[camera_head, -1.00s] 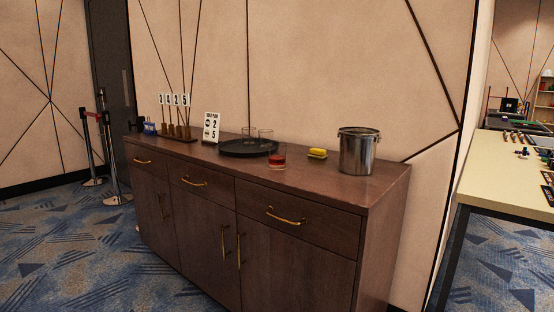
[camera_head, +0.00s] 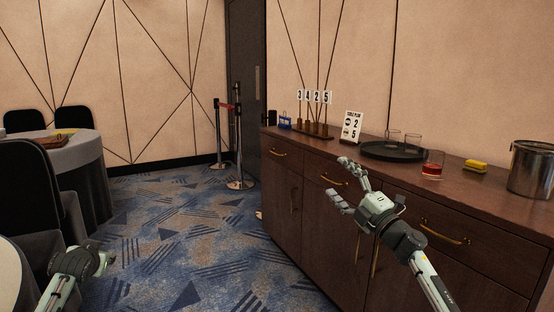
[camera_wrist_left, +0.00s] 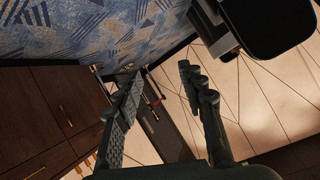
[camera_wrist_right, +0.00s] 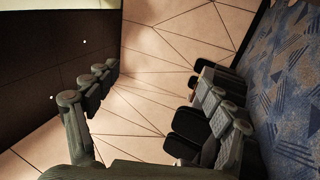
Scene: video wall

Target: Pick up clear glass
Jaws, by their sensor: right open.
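Two clear glasses stand upright on a round black tray (camera_head: 378,153) on the sideboard in the head view, a left glass (camera_head: 393,136) and a right glass (camera_head: 412,139).
The dark wooden sideboard (camera_head: 320,195) also holds number stands (camera_head: 315,128), a table plan sign (camera_head: 352,127), a yellow sponge-like block (camera_head: 475,166) and a metal bucket (camera_head: 531,170). A round table (camera_head: 75,155) with black chairs is at left.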

